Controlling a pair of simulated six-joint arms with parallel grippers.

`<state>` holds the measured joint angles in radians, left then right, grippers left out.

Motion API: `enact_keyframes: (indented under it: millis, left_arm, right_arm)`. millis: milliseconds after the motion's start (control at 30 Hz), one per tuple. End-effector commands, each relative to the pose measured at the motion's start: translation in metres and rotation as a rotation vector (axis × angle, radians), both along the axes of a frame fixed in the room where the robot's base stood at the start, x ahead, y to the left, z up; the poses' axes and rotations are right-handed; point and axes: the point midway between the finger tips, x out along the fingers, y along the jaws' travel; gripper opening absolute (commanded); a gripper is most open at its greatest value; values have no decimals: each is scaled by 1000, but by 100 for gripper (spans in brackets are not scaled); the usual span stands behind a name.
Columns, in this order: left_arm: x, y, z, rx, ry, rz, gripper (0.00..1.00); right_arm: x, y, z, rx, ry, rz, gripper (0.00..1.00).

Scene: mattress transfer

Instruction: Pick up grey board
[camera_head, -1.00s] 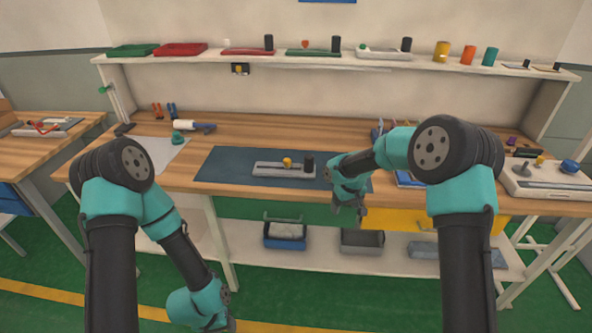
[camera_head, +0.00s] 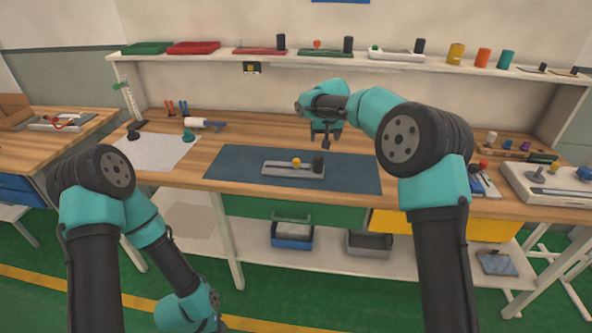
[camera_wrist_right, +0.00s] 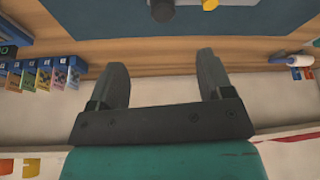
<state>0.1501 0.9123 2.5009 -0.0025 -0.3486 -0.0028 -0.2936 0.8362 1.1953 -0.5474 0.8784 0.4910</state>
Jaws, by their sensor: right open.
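The grey board (camera_head: 280,169) lies on the dark blue mat (camera_head: 228,172) on the workbench. A yellow knob (camera_head: 296,162) and a black cylinder (camera_head: 318,163) stand on it, at its middle and right end. In the right wrist view, the black cylinder (camera_wrist_right: 162,11) and the yellow knob (camera_wrist_right: 209,4) show at the top edge, with the mat (camera_wrist_right: 110,18) around them. My right gripper (camera_head: 325,140) is above the back edge of the mat, beyond the board, open and empty. Its two spread fingers (camera_wrist_right: 161,68) show in the right wrist view. My left arm hangs low at the front; its fingers are out of frame.
A white sheet (camera_head: 155,151) and a white roller (camera_head: 195,122) lie left of the mat. Small tools (camera_head: 483,178) and a white fixture (camera_head: 550,187) are at the right. A shelf (camera_head: 270,54) with trays and cylinders runs behind the bench.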

Motion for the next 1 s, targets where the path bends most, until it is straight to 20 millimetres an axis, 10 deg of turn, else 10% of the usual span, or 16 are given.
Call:
enact_keyframes:
  millis: [1000]
  left_arm:
    - [0, 0, 0, 0, 0, 0, 43]
  right_arm:
    - [47, 3, -114, -1, 1, 2, 74]
